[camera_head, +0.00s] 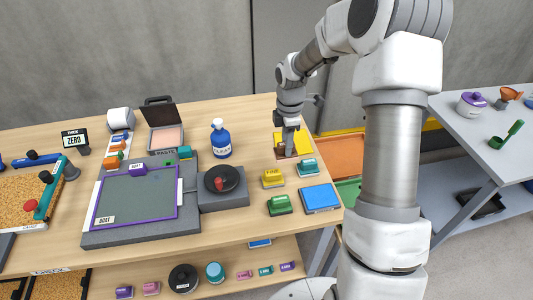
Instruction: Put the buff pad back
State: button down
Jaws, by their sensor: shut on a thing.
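My gripper (289,149) is at the back right of the wooden table, pointing down just in front of a yellow flat pad or tray (306,142). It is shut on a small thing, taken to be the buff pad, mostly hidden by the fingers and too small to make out. A reddish-brown patch shows low around the fingertips; I cannot tell whether the held thing touches the surface. Near it stand a yellow labelled block (273,179), a teal block (308,167) and a green block (280,205). Their labels are unreadable.
A blue flat tray (320,198) lies at the table's right front. A grey station with a dark disc (221,179), a blue bottle (220,140) and a purple-framed board (137,205) stand to the left. Orange (345,155) and green bins sit beyond the right edge.

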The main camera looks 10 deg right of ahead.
jog(key=w+a+f, duration=0.1)
jog(key=w+f, duration=0.1)
jog(key=w+a+f, duration=0.1)
jog(key=w+f, duration=0.1)
jog(key=w, duration=0.1)
jog(key=w+a+f+p, duration=0.1)
jog(key=w+a, duration=0.1)
jog(key=w, duration=0.1)
jog(key=shift+w+a+f, duration=0.1)
jog(key=shift+w+f, duration=0.15)
jog(key=shift+f, duration=0.15)
jog(key=shift+f+p, duration=0.35)
jog(key=shift+f, duration=1.6)
jog(key=shift+f, duration=0.2)
jog(key=c, duration=0.6)
grip_release()
jog(key=shift+r, duration=0.15)
